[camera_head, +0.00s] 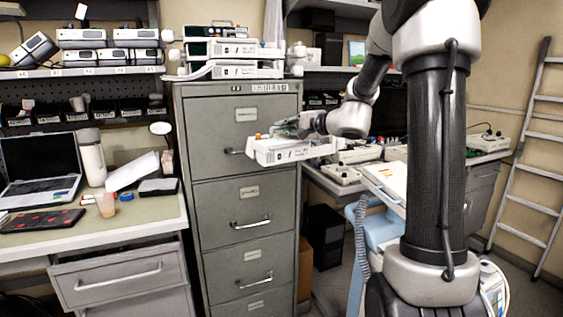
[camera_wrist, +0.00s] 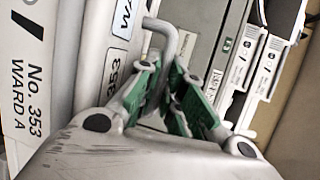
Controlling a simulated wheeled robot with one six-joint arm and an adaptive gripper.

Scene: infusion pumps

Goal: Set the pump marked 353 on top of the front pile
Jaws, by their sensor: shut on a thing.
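The pump marked 353 (camera_head: 282,153) is a white, flat box held level in front of the upper part of the filing cabinet, below its top. In the wrist view its side (camera_wrist: 38,70) reads "No. 353 WARD A". My gripper (camera_head: 288,130) is shut on this pump from above; in the wrist view its green-padded fingers (camera_wrist: 172,88) are beside a bent grey bar. The exact grip contact is partly hidden. The front pile (camera_head: 235,71) of white pumps stands on the cabinet top, above and left of the held pump; white pumps also show at the wrist view's right (camera_wrist: 243,62).
The grey filing cabinet (camera_head: 187,150) has protruding drawer handles. A darker pump (camera_head: 212,31) shows behind the front pile. A desk (camera_head: 130,222) with a laptop is at left. Several devices stand on a table (camera_head: 330,184) at right. The air before the cabinet is open.

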